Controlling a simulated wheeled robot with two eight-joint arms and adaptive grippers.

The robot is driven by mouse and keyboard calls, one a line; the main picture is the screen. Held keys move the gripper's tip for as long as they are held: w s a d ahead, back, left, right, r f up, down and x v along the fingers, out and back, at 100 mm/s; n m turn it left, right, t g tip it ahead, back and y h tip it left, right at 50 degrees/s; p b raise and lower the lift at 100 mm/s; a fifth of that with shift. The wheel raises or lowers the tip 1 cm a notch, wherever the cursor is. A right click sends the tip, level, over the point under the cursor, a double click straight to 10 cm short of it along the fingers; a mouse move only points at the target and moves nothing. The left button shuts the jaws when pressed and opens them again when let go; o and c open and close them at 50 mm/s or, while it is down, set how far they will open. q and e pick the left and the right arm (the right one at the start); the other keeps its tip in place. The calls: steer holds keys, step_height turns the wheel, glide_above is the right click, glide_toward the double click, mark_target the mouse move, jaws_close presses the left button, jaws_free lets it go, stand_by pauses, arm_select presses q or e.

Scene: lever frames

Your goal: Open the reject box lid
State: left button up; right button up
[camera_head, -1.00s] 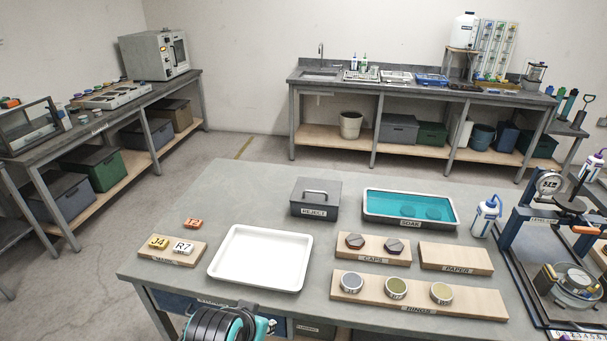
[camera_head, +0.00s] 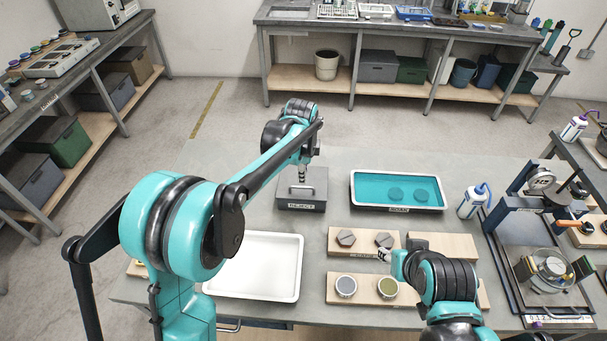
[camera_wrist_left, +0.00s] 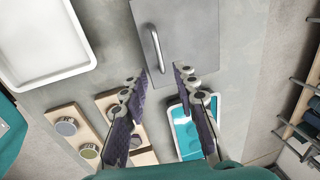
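The reject box (camera_head: 314,204) is a dark grey box with a flat lid and a bar handle, standing at the back of the near table. Its lid looks shut. My left gripper (camera_head: 302,177) reaches over it and points down close above the handle. In the left wrist view the lid (camera_wrist_left: 190,45) and its silvery handle (camera_wrist_left: 157,50) lie just beyond my left fingertips (camera_wrist_left: 162,74). These fingers are spread wide with nothing between them. My right arm comes in low at the right, its gripper end (camera_head: 388,256) near the caps board; its fingers are not clear.
A soak tray (camera_head: 397,208) with teal liquid stands right of the box. A white tray (camera_head: 293,290) lies in front, partly behind my left arm. Boards with caps (camera_head: 337,253) and rings (camera_head: 333,296) lie nearer. A bottle (camera_head: 472,203) stands at the right.

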arm_select(q)
steer(key=b, duration=0.2)
glide_above(303, 195)
step_height(303, 195, down, 7)
jaws_close()
